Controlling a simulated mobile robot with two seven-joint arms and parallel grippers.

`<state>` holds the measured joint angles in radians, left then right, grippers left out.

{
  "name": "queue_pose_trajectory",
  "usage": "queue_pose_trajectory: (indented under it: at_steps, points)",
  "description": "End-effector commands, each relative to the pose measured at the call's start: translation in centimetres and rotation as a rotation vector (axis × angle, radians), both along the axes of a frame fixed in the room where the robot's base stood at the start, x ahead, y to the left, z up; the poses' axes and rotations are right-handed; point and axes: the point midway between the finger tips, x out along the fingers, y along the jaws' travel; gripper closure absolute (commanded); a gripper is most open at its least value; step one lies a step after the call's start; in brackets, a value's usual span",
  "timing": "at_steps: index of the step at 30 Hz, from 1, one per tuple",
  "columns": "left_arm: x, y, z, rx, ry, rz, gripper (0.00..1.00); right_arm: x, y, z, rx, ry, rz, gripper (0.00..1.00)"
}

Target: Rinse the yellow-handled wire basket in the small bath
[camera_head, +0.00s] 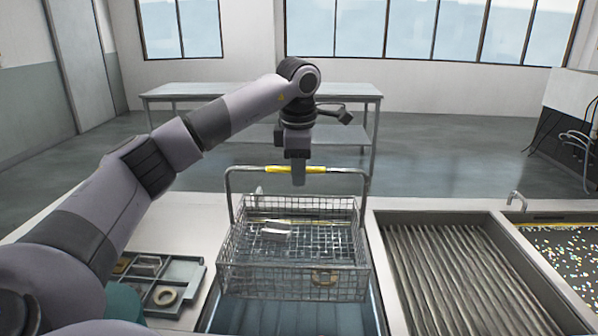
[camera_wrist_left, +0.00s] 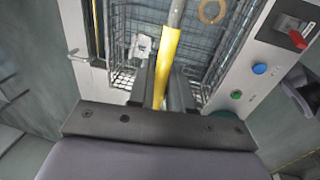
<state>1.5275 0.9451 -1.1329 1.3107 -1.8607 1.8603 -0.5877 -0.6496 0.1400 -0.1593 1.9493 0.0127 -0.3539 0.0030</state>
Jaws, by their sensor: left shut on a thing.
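The wire basket (camera_head: 232,262) hangs upright over an open bath (camera_head: 290,316) with a bluish inside, at the lower middle of the head view. Its bottom appears near the rim; the exact height is hard to tell. My left gripper (camera_head: 298,176) is shut on the yellow handle (camera_head: 316,170), coming down from above. The yellow handle (camera_wrist_left: 170,50) also runs between the fingers (camera_wrist_left: 165,88) in the left wrist view. A pale metal part (camera_head: 276,233) and a tan ring (camera_head: 324,278) show in the basket. My right gripper is not in view.
A ridged metal basin (camera_head: 455,280) lies right of the bath. Beyond it is a speckled dark surface (camera_head: 565,265) with a small tap (camera_head: 516,200). A grey parts tray (camera_head: 185,277) lies left. A red switch (camera_wrist_left: 298,39) and blue button (camera_wrist_left: 260,69) sit beside the bath.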

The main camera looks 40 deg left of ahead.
Motion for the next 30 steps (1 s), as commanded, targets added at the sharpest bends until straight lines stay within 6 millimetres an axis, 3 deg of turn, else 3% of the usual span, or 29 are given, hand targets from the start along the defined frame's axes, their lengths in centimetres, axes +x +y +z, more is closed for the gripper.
queue_pose_trajectory:
  at_steps: [24, 30]
  points:
    - [0.1, -0.1, 7.7, -0.001, -0.009, -0.001, 1.00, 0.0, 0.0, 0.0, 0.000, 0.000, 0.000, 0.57]
    - [0.0, 0.0, 8.8, -0.001, -0.008, 0.000, 1.00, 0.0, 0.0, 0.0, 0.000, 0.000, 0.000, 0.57]
